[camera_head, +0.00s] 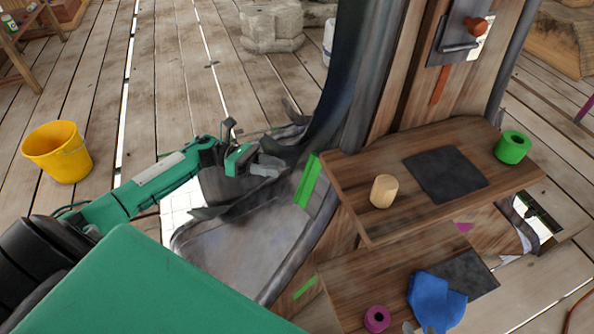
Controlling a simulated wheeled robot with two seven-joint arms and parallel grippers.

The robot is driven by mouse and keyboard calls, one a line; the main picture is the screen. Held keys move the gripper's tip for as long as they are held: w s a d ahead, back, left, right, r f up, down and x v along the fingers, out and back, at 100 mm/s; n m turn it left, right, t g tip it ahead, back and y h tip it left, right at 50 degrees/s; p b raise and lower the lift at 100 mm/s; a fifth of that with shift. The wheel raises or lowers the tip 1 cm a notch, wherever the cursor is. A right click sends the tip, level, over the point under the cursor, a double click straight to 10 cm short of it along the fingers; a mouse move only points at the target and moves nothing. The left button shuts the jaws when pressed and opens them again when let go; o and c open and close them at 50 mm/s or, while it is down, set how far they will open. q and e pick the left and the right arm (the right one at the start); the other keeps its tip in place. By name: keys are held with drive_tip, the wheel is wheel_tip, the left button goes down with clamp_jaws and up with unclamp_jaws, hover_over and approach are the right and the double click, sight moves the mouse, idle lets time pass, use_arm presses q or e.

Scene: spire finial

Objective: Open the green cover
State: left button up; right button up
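A bright green strip (307,181) stands at the left edge of the upper wooden shelf, beside the grey metal base; it may be the edge of the green cover. I see no other clear cover. My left gripper (268,166) reaches in from the left, over the dark curved metal, with its grey fingertips a little left of the strip. They look apart from the strip, but depth is hard to judge. Whether the fingers are open or shut is unclear.
The upper shelf (350,170) holds a wooden cylinder (383,191), a dark mat (446,173) and a green ring (513,147). The lower shelf (350,285) holds a blue cloth (437,301) and a magenta ring (377,319). A yellow bucket (58,152) stands on the planks at left.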

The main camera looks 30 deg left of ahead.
sight(312, 187)
use_arm(q)
drive_tip(key=w+d, duration=0.1)
drive_tip(key=d, duration=0.5)
drive_tip(key=shift+w+d, duration=0.15)
drive_tip(key=shift+d, duration=0.05)
clamp_jaws()
